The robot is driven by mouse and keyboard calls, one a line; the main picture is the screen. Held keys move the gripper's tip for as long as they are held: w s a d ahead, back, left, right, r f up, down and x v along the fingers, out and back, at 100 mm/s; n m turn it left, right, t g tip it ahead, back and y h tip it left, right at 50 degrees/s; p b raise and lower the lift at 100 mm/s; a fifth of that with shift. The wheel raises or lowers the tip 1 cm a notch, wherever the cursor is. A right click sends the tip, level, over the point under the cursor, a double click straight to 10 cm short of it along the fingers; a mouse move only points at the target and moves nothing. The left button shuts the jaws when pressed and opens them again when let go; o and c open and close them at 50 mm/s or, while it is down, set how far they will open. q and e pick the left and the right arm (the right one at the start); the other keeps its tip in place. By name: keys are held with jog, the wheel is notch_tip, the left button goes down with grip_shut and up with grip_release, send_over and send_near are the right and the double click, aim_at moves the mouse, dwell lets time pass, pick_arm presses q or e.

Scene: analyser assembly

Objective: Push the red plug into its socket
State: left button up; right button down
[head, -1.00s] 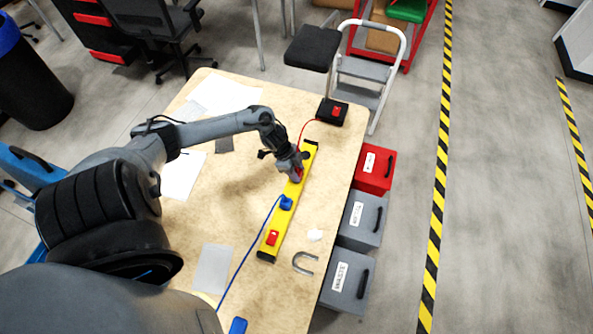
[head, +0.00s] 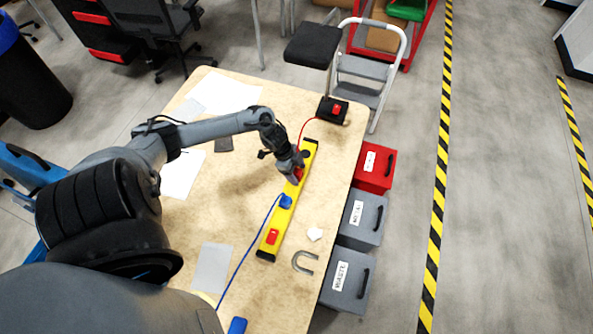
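A yellow power strip (head: 281,217) lies lengthwise on the table. My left gripper (head: 297,174) is over its upper half, at the red plug (head: 299,173), which shows only as a small red patch by the fingers. A red cable (head: 303,130) runs from there up to a black box (head: 333,110) with a red top part. The fingers and the plug's lower end are mostly hidden, so I cannot tell how far the plug sits in its socket. A blue plug (head: 286,201) and a red switch (head: 272,237) are on the strip's lower half. My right gripper is not in view.
A blue cable (head: 247,251) runs from the blue plug towards the table's near edge. A grey horseshoe-shaped piece (head: 305,262) and a small white object (head: 315,234) lie right of the strip. Red and grey bins (head: 361,219) stand beside the table's right edge. Papers (head: 213,268) lie at left.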

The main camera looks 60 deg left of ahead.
pick_arm(q)
jog(key=p+v, duration=0.1)
jog(key=v, duration=0.9)
jog(key=shift+r+p, duration=0.4)
jog(key=shift+s, duration=0.1)
